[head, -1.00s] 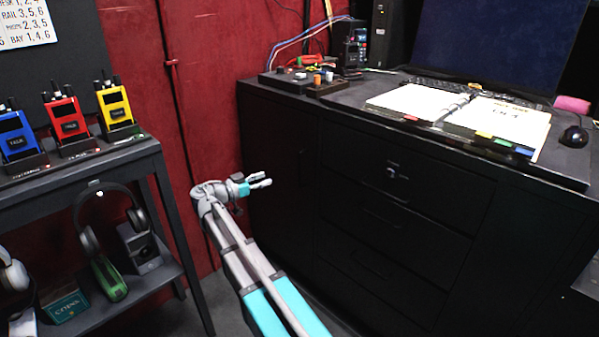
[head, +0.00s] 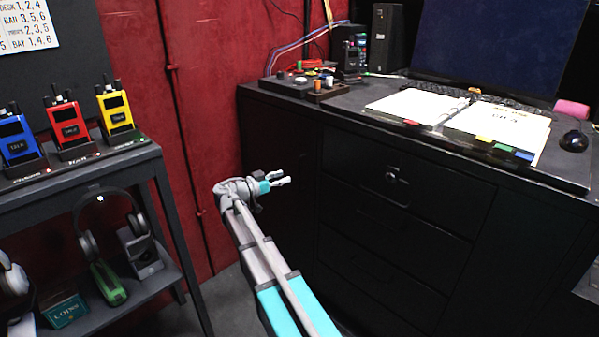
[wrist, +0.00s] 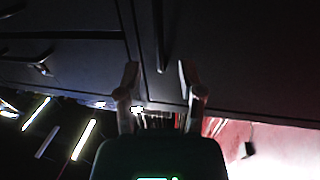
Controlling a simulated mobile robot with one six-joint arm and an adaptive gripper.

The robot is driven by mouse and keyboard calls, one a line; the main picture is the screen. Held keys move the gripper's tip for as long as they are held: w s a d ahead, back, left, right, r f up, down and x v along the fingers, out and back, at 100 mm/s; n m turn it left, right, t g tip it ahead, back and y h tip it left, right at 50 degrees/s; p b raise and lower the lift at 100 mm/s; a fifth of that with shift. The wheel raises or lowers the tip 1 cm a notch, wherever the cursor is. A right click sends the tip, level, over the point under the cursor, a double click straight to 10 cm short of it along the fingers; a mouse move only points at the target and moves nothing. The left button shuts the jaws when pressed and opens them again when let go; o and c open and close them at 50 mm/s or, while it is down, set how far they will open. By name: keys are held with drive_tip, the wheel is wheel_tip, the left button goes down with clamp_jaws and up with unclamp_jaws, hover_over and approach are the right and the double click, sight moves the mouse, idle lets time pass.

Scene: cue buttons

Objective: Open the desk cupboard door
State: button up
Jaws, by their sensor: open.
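The desk cupboard door (head: 270,150) is the dark panel at the left end of the black desk, and it looks shut. Its slim upright handle (head: 303,168) is faint near the door's right edge. In the wrist view the handle (wrist: 160,38) shows as a thin bar beyond the fingertips, in line with the gap between them. My gripper (head: 285,181) is in front of the cupboard door, open and empty. In the wrist view its two fingers (wrist: 160,75) are spread apart. I cannot tell how far they are from the handle.
Drawers (head: 395,210) with a lock sit right of the door. A dark rack (head: 95,160) with radios and headphones stands at the left, beside a red wall (head: 205,90). The desktop holds a button box (head: 305,84), an open binder (head: 455,115) and a monitor.

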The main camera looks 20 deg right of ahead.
hover_over(299, 189)
drive_tip(key=shift+w+d, duration=0.2)
drive_tip(key=shift+w, duration=0.05)
idle(0.3)
clamp_jaws()
